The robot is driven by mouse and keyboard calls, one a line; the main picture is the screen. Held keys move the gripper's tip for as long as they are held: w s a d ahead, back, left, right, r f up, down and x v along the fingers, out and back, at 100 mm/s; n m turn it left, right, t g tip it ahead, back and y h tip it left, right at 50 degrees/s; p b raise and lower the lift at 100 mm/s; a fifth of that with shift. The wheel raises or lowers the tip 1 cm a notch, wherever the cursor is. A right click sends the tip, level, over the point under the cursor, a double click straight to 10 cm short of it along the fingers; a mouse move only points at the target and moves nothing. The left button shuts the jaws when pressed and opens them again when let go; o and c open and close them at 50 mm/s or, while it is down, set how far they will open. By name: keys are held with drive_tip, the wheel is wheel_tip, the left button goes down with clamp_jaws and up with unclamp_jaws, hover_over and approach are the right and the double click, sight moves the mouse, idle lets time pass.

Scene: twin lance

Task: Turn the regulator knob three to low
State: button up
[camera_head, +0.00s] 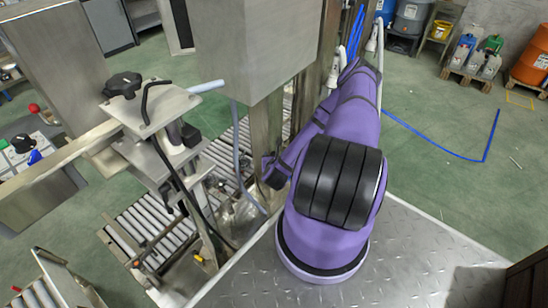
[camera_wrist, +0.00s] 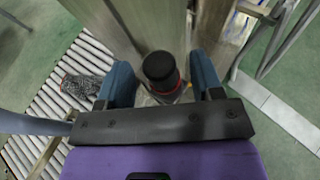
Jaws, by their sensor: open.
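In the wrist view, a black round knob with a red ring (camera_wrist: 160,70) stands out from a metal panel. My gripper (camera_wrist: 160,80) is open, with one blue-grey finger on each side of the knob. Gaps show between the fingers and the knob, so I see no contact. No number or low mark is readable, so I cannot tell its setting or whether it is knob three. In the head view my purple arm reaches toward the metal column, and this knob is hidden there.
A metal cabinet on a column (camera_head: 255,45) stands close to my arm. A stand with a black handwheel (camera_head: 123,84) and hoses is to its left. Roller conveyors (camera_head: 150,225) run below. A grey glove (camera_wrist: 82,88) lies on the rollers. Green floor at the right is mostly clear.

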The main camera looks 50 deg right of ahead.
drive_tip(key=c, duration=0.9)
drive_tip(key=shift+n+t, duration=0.3)
drive_tip(key=n+y, duration=0.1)
drive_tip(key=n+t+y, duration=0.1)
drive_tip(key=t+y, duration=0.1)
drive_tip(key=shift+s+d+n, duration=0.25)
drive_tip(key=shift+n, duration=0.15)
drive_tip(key=n+y, duration=0.1)
drive_tip(key=n+t+y, duration=0.1)
drive_tip(key=n+y, duration=0.1)
drive_tip(key=y, duration=0.1)
drive_tip(key=shift+d+n+t, duration=0.25)
drive_tip(key=shift+n+t, duration=0.05)
drive_tip(key=n+y, duration=0.1)
drive_tip(key=y, duration=0.1)
drive_tip(key=n+y, duration=0.2)
drive_tip(key=shift+d+n, duration=0.2)
drive_tip(key=shift+n, duration=0.1)
drive_tip(key=shift+d+n+y, duration=0.2)
drive_tip(key=shift+n+y, duration=1.3)
drive_tip(key=shift+y, duration=0.3)
drive_tip(key=shift+n+g+y, duration=0.3)
drive_tip(key=shift+g, duration=0.1)
drive_tip(key=o, duration=0.9)
